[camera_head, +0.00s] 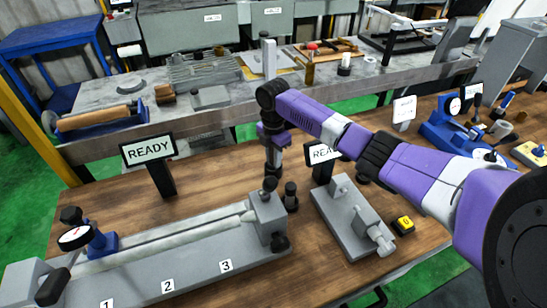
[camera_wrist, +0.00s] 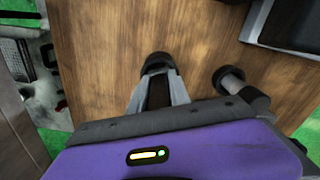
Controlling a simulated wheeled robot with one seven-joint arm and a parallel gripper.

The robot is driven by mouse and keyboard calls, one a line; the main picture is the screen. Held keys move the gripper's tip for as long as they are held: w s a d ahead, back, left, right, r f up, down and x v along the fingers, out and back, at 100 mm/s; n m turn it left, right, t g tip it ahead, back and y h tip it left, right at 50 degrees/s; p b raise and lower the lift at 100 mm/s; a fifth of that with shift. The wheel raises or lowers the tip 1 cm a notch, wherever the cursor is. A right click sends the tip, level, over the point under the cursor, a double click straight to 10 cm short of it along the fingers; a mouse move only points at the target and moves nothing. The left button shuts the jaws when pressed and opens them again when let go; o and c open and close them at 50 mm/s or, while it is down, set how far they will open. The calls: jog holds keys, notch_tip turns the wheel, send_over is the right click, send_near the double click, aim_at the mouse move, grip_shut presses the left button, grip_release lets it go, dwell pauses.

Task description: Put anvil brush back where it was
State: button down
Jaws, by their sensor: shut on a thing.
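My gripper (camera_head: 271,170) points down over the wooden bench, just behind the right end block of the long grey fixture. In the wrist view, its fingers (camera_wrist: 160,88) are closed around a dark, round-ended thing (camera_wrist: 157,64), which I take to be the anvil brush. The fingers hide most of it, and I cannot tell whether its lower end touches the bench. A short dark cylinder (camera_head: 291,196) stands beside the end block, to the right of my gripper; a similar dark piece (camera_wrist: 229,78) shows right of the fingers in the wrist view.
The long grey fixture (camera_head: 168,270) numbered 1 to 3 lies in front. READY signs (camera_head: 149,151) rise behind. Bare wood (camera_head: 215,180) lies left of my gripper.

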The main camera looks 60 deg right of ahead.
jog(key=shift+f, duration=0.15)
jog(key=c, duration=1.2)
grip_release()
notch_tip(320, 180, up, 12)
jog(key=shift+r+b, duration=0.2)
jog(key=shift+b, duration=0.95)
jog(key=shift+a, duration=0.1)
